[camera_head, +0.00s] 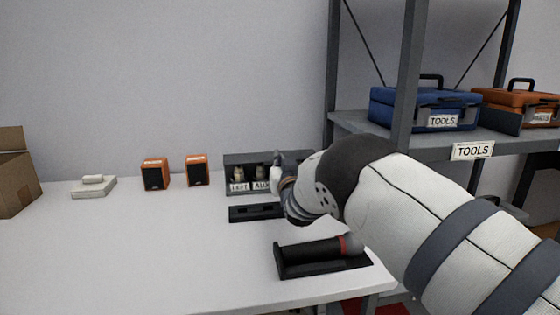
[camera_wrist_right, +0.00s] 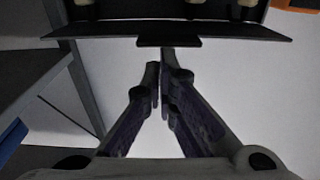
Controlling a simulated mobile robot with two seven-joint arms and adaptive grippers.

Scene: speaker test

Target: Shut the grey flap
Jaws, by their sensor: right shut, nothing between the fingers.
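A grey box (camera_head: 229,175) stands at the back of the white table, open at the front, with pale objects inside and labels at its lower front. The grey flap (camera_wrist_right: 100,29) shows in the right wrist view as a dark, wide panel along the box opening, seen nearly edge-on, with a small tab (camera_wrist_right: 168,42) at its middle. The opening is not covered. My right gripper (camera_head: 278,165) is at the right part of the box and hides some of it. Its fingers (camera_wrist_right: 160,72) are shut and empty, pointing toward the tab; contact cannot be told. My left gripper is not in view.
A black slotted tray (camera_head: 239,214) lies before the box. A black holder (camera_head: 281,263) with a dark, red-ringed cylinder (camera_head: 315,248) lies nearer. Two orange speakers (camera_head: 155,174) stand left. A metal shelf (camera_head: 408,80) with toolboxes rises at right. The table's left front is clear.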

